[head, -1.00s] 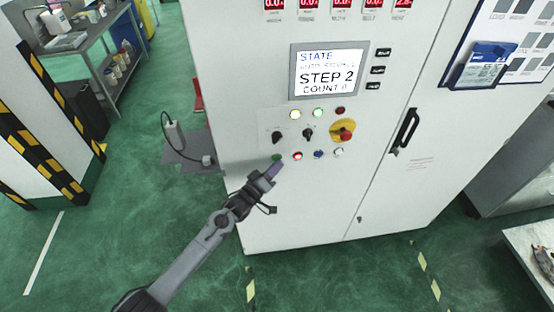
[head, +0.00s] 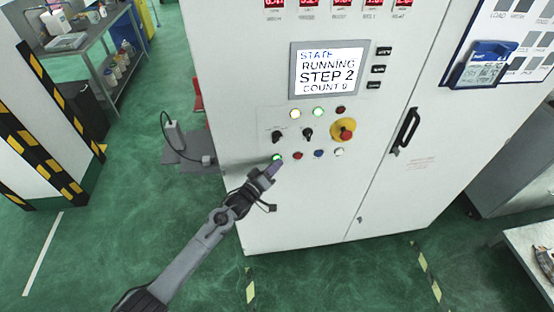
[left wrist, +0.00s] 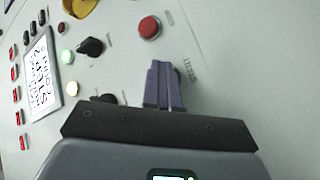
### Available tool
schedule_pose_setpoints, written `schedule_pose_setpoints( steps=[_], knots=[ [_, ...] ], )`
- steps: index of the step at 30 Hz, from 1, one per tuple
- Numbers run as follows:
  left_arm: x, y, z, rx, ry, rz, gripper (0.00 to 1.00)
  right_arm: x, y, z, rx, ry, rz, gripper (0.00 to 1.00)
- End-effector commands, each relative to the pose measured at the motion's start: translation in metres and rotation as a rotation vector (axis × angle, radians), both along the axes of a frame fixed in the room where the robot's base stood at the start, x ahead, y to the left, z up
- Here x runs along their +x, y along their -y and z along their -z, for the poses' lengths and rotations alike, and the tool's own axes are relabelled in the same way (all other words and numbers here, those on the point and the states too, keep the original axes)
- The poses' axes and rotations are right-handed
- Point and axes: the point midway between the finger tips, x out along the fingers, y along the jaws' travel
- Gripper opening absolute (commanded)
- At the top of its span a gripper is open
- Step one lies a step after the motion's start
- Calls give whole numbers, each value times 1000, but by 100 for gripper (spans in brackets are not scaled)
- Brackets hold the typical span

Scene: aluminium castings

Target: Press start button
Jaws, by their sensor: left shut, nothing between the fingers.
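The green start button (head: 277,157) glows at the left end of the lower button row on the white cabinet. My left gripper (head: 272,170) is shut and empty, its purple fingertips right at the green button. In the left wrist view the shut fingers (left wrist: 164,86) point at the panel beside a printed label and cover most of the button there; whether they touch it I cannot tell. The screen (head: 327,72) reads STATE, RUNNING, STEP 2 and a count. My right gripper is not in view.
A red button (head: 298,155), a blue button (head: 318,154) and a white button (head: 339,152) sit to the right. Above are two black knobs, lamps and a yellow-backed red emergency stop (head: 346,129). A door handle (head: 406,130) is farther right. Green floor lies clear in front.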

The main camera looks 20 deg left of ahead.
Motion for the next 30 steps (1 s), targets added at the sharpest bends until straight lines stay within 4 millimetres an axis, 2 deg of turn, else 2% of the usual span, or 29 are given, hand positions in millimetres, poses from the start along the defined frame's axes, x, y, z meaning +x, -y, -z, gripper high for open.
schedule_pose_setpoints(
  steps=[13, 25, 30],
  knots=[
    [-12, 7, -3, 0, 0, -1, 0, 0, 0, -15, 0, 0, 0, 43],
    [-15, 8, -1, 0, 1, -1, 0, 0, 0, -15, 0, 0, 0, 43],
    [-21, 12, -2, -1, -2, 0, 0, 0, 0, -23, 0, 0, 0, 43]
  ],
)
